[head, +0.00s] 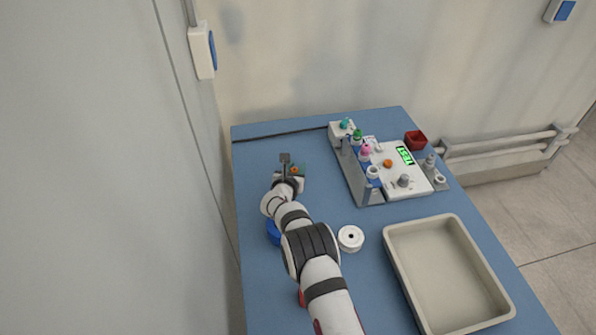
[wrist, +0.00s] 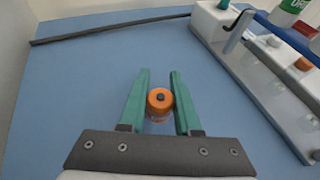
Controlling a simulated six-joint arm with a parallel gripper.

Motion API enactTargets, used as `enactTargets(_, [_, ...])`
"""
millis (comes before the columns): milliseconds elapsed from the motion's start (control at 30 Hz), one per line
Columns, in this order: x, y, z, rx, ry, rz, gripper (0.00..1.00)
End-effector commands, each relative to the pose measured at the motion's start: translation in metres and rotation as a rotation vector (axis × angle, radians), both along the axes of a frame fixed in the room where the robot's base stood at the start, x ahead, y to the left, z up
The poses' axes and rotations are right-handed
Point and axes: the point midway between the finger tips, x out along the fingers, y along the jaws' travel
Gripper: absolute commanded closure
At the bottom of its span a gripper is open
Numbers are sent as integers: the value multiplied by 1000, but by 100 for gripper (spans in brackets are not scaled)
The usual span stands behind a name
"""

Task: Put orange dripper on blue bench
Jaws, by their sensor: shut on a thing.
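The orange dripper (wrist: 158,104) is between the green fingers of my gripper (wrist: 160,85) in the wrist view, with its orange top and dark tip facing the camera. My gripper is shut on it. In the head view a small orange spot of the dripper (head: 294,170) shows at my gripper (head: 297,167); most of it is hidden. The blue bench (head: 340,212) lies below, and its bare surface (wrist: 105,65) surrounds the fingers in the wrist view. I cannot tell whether the dripper touches the bench.
A rack of bottles (head: 355,175) and a device with a green display (head: 404,155) stand to the right. A beige tray (head: 390,262), a white ring (head: 351,238) and a red box (head: 415,140) are on the bench. A dark strip runs along the back. The back left is clear.

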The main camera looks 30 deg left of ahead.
Motion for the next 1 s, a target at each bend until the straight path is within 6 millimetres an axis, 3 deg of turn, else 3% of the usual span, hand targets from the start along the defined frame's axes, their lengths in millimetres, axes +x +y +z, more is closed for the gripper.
enactTargets(100, [0,-1,-15,1,0,0,100])
enactTargets(433, [1,-1,-18,2,0,-1,100])
enactTargets(467, [1,-1,-18,2,0,-1,65])
enactTargets(600, [1,-1,-17,1,-1,0,40])
enactTargets(1000, [-4,-2,-12,-1,-1,2,39])
